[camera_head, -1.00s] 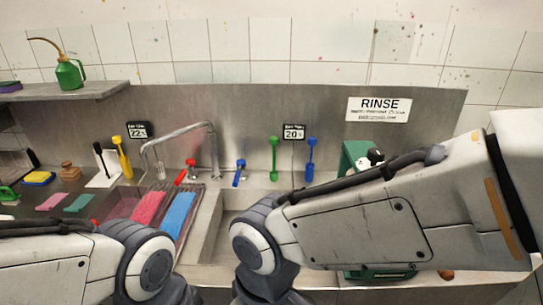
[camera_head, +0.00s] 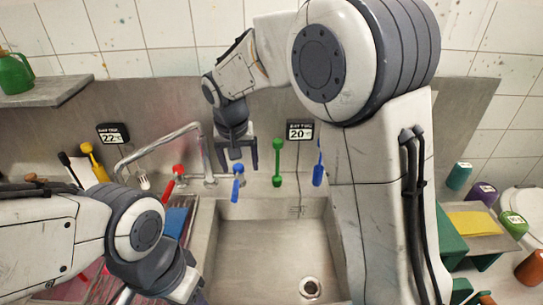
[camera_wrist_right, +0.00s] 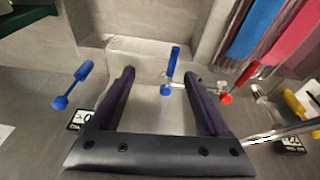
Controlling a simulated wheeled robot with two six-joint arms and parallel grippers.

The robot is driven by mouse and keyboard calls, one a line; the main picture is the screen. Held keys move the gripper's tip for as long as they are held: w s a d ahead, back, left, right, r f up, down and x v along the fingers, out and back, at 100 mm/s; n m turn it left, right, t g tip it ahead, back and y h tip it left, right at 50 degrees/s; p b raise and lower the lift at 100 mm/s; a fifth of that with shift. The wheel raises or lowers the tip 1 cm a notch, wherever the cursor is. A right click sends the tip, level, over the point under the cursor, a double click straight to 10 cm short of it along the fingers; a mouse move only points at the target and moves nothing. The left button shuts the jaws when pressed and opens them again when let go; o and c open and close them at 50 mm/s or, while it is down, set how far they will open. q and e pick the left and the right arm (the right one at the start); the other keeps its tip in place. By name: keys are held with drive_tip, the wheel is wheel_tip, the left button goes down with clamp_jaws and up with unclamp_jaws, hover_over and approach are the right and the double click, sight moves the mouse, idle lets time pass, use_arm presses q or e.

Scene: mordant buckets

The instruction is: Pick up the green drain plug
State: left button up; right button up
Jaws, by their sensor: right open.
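A green piece with knobbed ends (camera_head: 278,163), the only likely drain plug I see, stands upright against the steel back wall behind the sink. I cannot tell how it is held there. My right gripper (camera_head: 237,160) points down just left of it, open and empty; it also shows in the right wrist view (camera_wrist_right: 158,90). In that view the green piece does not show; a finger may cover it.
A blue handle (camera_head: 238,183) is close under my right gripper, with a red handle (camera_head: 174,182) and the tap (camera_head: 165,137) to its left. Another blue piece (camera_head: 318,165) is right of the green one, by my right arm. The sink basin (camera_head: 270,250) is empty.

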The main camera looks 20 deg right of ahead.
sight(278, 149)
drive_tip(key=w+d+f+m+p, duration=0.1)
drive_tip(key=w+d+m, duration=0.1)
drive_tip(key=w+d, duration=0.2)
drive_tip(key=w+d+f+m+h+p, duration=0.1)
drive_tip(key=w+d+f+m, duration=0.1)
drive_tip(key=w+d, duration=0.3)
drive_tip(key=w+d+f+m+h+p, duration=0.1)
drive_tip(key=w+d+f+m, duration=0.1)
drive_tip(key=w+d, duration=0.3)
drive_tip(key=shift+w+t, duration=0.25)
drive_tip(key=shift+t, duration=0.05)
drive_tip(key=shift+w+d+f, duration=0.1)
drive_tip(key=shift+f, duration=0.2)
drive_tip(key=p+x, duration=0.3)
drive_tip(key=x, duration=0.1)
drive_tip(key=shift+w+d+f, duration=0.1)
drive_tip(key=shift+w+f, duration=0.05)
drive_tip(key=shift+f, duration=0.05)
drive_tip(key=shift+w+f, duration=0.15)
drive_tip(key=shift+f, duration=0.3)
drive_tip(key=shift+c, duration=0.3)
clamp_jaws()
